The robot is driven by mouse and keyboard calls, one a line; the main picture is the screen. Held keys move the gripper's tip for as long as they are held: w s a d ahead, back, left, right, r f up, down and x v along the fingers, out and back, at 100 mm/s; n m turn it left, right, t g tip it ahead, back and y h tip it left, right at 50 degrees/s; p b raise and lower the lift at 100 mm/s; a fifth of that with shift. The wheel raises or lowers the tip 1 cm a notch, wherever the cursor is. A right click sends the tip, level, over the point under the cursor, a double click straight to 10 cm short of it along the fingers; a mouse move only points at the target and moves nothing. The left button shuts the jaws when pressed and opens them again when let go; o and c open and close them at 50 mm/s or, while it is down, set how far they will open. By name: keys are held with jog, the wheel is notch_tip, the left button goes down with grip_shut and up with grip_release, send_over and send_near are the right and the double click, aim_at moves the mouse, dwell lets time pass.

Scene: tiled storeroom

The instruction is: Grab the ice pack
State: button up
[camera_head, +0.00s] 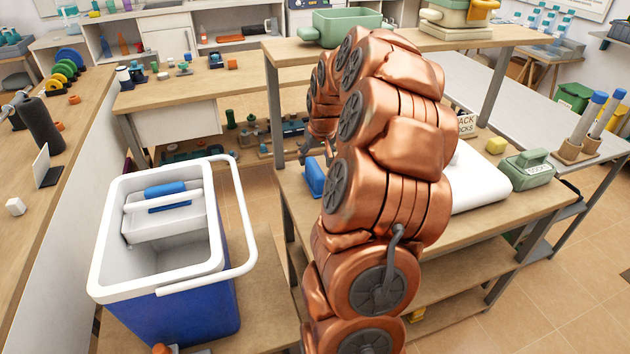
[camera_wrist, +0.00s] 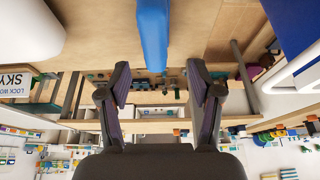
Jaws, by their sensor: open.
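The blue ice pack (camera_head: 315,178) stands on the wooden bench (camera_head: 300,212), left of my copper-coloured arm, which hides part of it in the head view. In the wrist view the ice pack (camera_wrist: 153,35) is a narrow blue slab at top centre. My gripper (camera_wrist: 158,84) is open there, its two dark fingers spread apart with nothing between them. The ice pack lies ahead of the fingertips, roughly in line with the gap and not touching them. In the head view my gripper is mostly hidden behind my arm.
A white rounded object (camera_head: 478,182), a green case (camera_head: 528,168) and a sign (camera_head: 466,124) are right of my arm. A shelf (camera_head: 470,50) spans above the bench.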

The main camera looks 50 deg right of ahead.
aim_at(316, 168)
jog(key=shift+d+f, duration=0.4)
jog(key=shift+f, duration=0.1)
jog(key=shift+p+x, duration=0.85)
jog(key=shift+x, duration=2.6)
jog(key=shift+s+f, duration=0.1)
jog(key=shift+s, duration=0.05)
jog(key=shift+f+b, duration=0.25)
jog(key=shift+b, duration=0.15)
grip_shut()
